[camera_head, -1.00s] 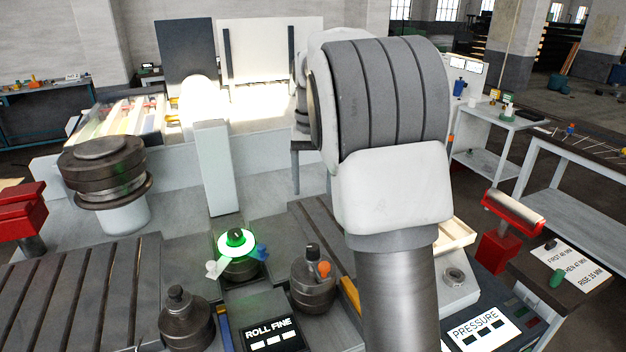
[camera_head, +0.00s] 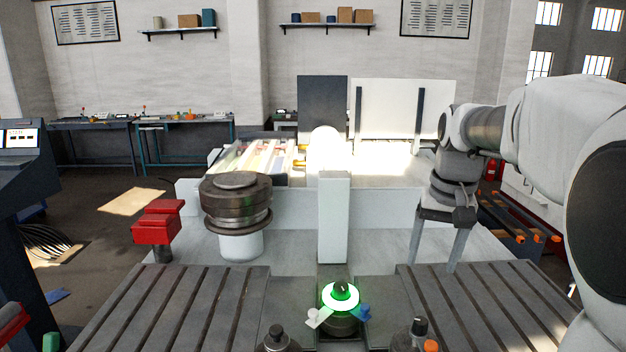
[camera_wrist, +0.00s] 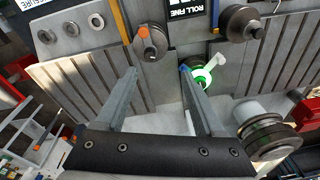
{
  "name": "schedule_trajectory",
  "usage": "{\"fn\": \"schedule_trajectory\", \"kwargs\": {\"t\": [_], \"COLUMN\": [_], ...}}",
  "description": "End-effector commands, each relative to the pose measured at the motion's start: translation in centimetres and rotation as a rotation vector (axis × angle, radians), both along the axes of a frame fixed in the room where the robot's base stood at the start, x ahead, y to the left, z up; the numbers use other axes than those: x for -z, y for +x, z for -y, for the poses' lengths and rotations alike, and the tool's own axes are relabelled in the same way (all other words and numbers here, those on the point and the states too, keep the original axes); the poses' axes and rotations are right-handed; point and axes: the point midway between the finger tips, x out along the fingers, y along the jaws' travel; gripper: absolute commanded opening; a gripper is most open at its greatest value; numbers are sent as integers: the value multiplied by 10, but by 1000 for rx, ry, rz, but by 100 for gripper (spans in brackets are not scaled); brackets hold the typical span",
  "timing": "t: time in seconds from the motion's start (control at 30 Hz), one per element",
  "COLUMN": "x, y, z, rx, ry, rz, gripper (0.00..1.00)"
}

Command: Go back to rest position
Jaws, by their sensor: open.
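My gripper (camera_head: 436,262) is on the right in the head view, with its two fingers pointing down and apart over the pale machine top. It is open and empty, to the right of the white upright post (camera_head: 333,220). In the wrist view my gripper (camera_wrist: 158,70) shows two spread fingers with nothing between them. The knob with the glowing green ring (camera_head: 341,297) is at the lower middle of the head view, well apart from the fingers. It also shows in the wrist view (camera_wrist: 207,75), beyond the right finger.
A dark stacked roller (camera_head: 236,204) stands left of the post, beside a red block (camera_head: 158,221). Slotted plates (camera_head: 178,309) lie on both sides in front. A knob with an orange tip (camera_head: 418,332) is at the bottom edge. Floor (camera_head: 110,215) is open at left.

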Motion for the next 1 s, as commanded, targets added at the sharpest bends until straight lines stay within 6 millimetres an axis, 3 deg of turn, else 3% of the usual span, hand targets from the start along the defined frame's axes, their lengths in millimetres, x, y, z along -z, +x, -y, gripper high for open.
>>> {"fn": "schedule_trajectory", "kwargs": {"t": [0.33, 0.7, 1.0], "x": [-13, 10, 32], "y": [-82, -164, -198], "z": [-37, -65, -73], "rx": [-107, -218, -268], "ry": [-16, -65, -102], "rz": [145, 291, 360], "gripper": [70, 70, 70]}}
